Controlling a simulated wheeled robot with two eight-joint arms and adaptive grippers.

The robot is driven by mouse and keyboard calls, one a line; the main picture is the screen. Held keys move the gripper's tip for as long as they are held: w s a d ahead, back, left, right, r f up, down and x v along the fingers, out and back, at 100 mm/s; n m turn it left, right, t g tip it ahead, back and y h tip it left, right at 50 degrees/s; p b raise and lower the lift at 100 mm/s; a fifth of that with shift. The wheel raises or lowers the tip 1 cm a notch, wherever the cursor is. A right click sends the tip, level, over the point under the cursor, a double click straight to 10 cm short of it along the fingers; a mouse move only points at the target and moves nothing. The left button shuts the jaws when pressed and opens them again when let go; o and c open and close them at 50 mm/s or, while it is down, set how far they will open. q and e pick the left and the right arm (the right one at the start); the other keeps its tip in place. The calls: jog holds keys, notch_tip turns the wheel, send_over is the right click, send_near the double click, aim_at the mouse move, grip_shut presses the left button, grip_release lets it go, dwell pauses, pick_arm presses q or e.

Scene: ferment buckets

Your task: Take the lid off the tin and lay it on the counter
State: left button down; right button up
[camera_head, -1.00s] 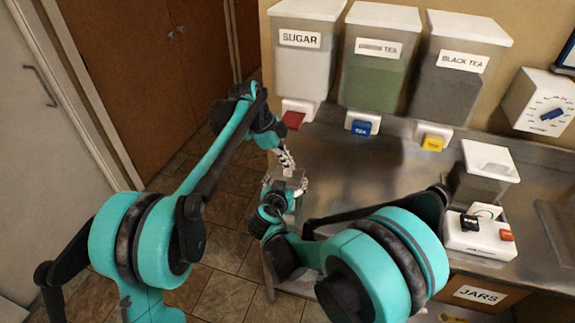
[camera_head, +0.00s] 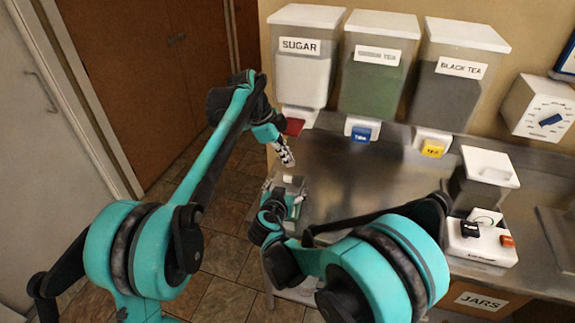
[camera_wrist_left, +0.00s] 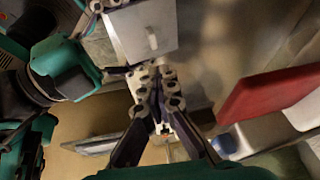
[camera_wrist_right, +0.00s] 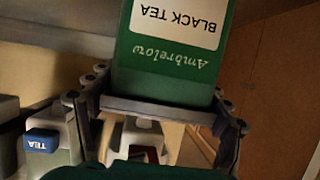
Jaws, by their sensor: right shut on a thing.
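The green tin (camera_wrist_right: 165,65), marked BLACK TEA, appears upside down in the right wrist view. My right gripper (camera_wrist_right: 160,105) is shut around it. In the head view the tin (camera_head: 292,182) is small and partly hidden by my right gripper (camera_head: 283,203). Its grey lid (camera_wrist_left: 128,38) is on top, with a small raised handle (camera_wrist_left: 152,38), in the left wrist view. My left gripper (camera_head: 288,160) is just above the lid, pointing down. Its fingers (camera_wrist_left: 157,75) are together with nothing visible between them, close to the lid's edge and apart from the handle.
The steel counter (camera_head: 365,180) has free room right of the tin. Dispensers for sugar (camera_head: 303,70), another tea (camera_head: 375,80) and black tea (camera_head: 450,90) stand along the wall. A lidded container (camera_head: 483,180) and a white device (camera_head: 480,240) stand at the right.

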dwell(0.3)
jog(key=o, duration=1.7)
jog(key=v, duration=1.2)
